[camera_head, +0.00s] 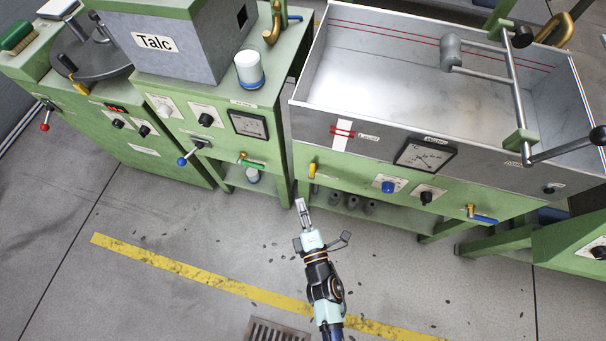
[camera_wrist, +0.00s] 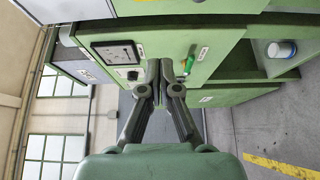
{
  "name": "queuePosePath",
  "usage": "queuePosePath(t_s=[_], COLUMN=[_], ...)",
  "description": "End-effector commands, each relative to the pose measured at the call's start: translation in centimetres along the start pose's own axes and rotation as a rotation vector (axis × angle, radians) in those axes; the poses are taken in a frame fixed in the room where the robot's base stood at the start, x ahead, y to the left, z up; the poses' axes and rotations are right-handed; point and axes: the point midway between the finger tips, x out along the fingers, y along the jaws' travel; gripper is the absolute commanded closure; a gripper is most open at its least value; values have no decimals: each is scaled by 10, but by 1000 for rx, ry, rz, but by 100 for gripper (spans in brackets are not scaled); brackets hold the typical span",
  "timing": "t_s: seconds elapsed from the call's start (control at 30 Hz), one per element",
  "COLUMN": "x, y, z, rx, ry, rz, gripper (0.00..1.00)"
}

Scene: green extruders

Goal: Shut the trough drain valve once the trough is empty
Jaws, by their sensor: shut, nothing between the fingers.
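The trough (camera_head: 365,85) is the large grey metal tank at the right in the head view. Its visible floor is bare, with no liquid that I can make out. A brass valve with a blue lever (camera_head: 484,218) sits low on the right of the green front below it; its lever lies roughly along the panel. A yellow lever (camera_head: 312,170) is at the left end of that front. I cannot read which one is the drain valve. My gripper (camera_head: 302,204) is shut and empty, in front of the trough bench's left end, touching neither. The fingers also show in the wrist view (camera_wrist: 165,66).
The Talc hopper (camera_head: 165,55) bench stands at the left, with a green-handled valve (camera_head: 252,164) that also shows in the wrist view (camera_wrist: 188,66). A roller frame (camera_head: 515,85) crosses the trough. Open floor with a yellow line (camera_head: 200,269) and a drain grate (camera_head: 277,330) lies in front.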

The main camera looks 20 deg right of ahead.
Motion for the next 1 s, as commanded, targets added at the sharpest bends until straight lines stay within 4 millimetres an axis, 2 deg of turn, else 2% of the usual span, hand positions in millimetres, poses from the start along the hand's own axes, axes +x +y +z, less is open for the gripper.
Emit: queuePosePath(t_s=[0.17,0.57,0.67,0.8,1.0], x=[15,100,96,90,87], y=[-1,-1,6,3,0], z=[0,0,17,32,38], rx=[0,1,1,2,3], ry=[0,0,-7,-4,-1], rz=[1,2,-2,0,0], gripper=[100,100,100,100,100])
